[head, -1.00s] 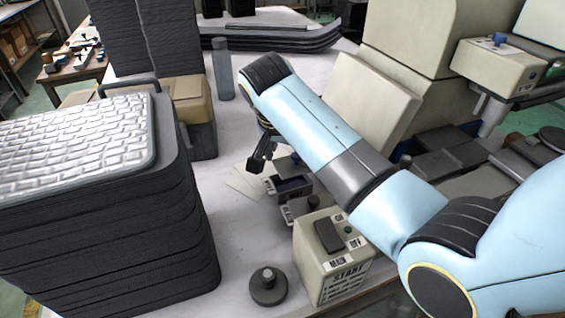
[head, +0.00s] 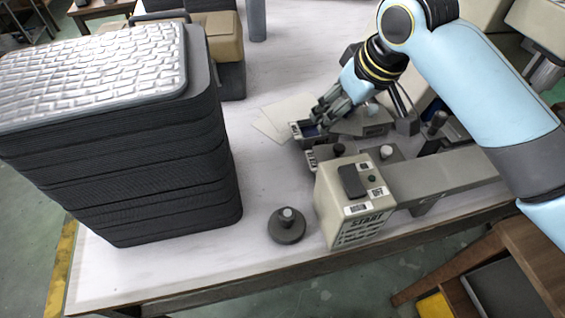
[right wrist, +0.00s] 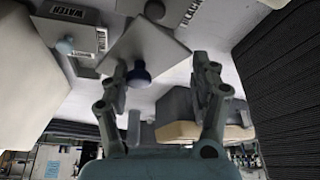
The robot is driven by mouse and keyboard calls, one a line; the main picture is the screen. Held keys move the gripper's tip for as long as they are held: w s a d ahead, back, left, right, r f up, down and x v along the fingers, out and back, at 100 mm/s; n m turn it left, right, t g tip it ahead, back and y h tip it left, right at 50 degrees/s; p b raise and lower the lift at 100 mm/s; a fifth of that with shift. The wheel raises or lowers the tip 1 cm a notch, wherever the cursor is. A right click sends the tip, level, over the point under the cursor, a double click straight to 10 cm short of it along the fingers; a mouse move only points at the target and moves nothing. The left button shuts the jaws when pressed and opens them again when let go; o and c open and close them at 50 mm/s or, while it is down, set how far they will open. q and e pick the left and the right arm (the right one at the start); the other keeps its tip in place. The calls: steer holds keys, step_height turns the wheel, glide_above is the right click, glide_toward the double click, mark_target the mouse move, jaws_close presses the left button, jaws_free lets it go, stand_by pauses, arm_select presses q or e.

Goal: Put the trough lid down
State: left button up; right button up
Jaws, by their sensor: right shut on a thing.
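My right gripper (head: 330,113) is low over the small troughs at the middle of the bench. It is shut on the trough lid; in the right wrist view a dark blue knob (right wrist: 138,76) shows between its fingers, in front of a pale grey plate. The fingers hide much of the lid in the head view, and I cannot tell whether it touches anything below. A small trough (head: 296,131) with dark blue inside lies just under the fingertips. My left gripper is not seen.
A tall stack of black trays (head: 150,195) stands on the left. A START box (head: 350,205) and a round weight (head: 287,228) are near the front edge. The bench (head: 180,270) is clear at front.

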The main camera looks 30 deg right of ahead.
steer(key=w+a+f+n+g+y+b, duration=0.1)
steer(key=a+f+n+y, duration=0.15)
steer(key=a+n, duration=0.45)
steer(key=n+b, duration=0.2)
steer(key=n, duration=0.1)
glide_above(272, 175)
steer(key=s+d, duration=0.1)
steer(key=shift+g+y, duration=0.35)
steer(key=shift+g, duration=0.15)
step_height(272, 175, down, 5)
steer(key=shift+d+f, duration=0.1)
step_height(272, 175, down, 4)
steer(key=shift+w+f+b, duration=0.1)
steer(key=shift+f+b, duration=0.15)
steer(key=shift+b, duration=0.25)
steer(key=o, duration=1)
steer(key=shift+o, duration=0.2)
